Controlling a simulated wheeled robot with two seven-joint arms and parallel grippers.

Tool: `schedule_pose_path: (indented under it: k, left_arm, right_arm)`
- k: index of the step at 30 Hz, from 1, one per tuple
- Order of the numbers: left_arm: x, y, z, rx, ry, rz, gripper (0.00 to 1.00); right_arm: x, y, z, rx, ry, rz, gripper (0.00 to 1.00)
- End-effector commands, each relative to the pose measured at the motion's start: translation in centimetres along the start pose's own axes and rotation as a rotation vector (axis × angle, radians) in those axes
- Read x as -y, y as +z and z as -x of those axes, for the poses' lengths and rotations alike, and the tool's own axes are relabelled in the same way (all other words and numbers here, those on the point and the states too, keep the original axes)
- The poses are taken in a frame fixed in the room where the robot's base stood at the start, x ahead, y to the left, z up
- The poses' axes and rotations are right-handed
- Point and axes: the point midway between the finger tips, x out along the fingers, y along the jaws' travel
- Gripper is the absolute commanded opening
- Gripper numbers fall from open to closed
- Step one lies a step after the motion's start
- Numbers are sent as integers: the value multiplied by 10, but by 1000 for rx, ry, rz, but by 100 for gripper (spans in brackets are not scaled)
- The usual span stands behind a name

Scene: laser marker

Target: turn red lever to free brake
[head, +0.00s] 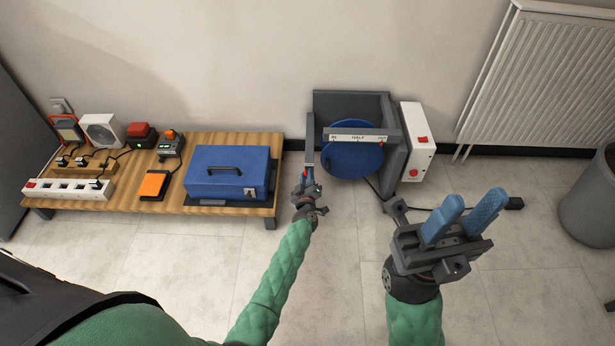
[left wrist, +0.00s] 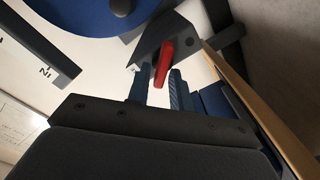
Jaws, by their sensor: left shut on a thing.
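The red lever (left wrist: 164,62) shows in the left wrist view, in front of a dark grey bracket (left wrist: 165,36). It lies between the blue fingers of my left gripper (left wrist: 158,86), which is shut on it. In the head view my left gripper (head: 306,178) is low at the left side of the dark grey machine frame (head: 393,150), and the lever is mostly hidden there. The frame holds a blue disc (head: 350,162) behind a white scale bar (head: 357,137). My right gripper (head: 474,200) is open and empty, in front of the machine to the right.
A low wooden bench (head: 243,139) stands left, with a blue case (head: 227,172), a power strip (head: 68,189) and several devices. A white switch box (head: 418,142) is on the machine's right. A radiator (head: 550,75) and grey bin (head: 590,205) are at the right.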

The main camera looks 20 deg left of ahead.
Motion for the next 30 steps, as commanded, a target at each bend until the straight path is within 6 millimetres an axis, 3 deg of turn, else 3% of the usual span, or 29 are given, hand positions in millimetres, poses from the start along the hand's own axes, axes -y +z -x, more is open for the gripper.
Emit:
schedule_pose_path:
  k: [18, 30]
  left_arm:
    - [9, 4, 0, 1, -1, 567, 0]
    - [11, 5, 0, 1, -1, 793, 0]
  right_arm:
    - [2, 2, 14, 24, -13, 7, 36]
    - [3, 3, 21, 25, -27, 11, 36]
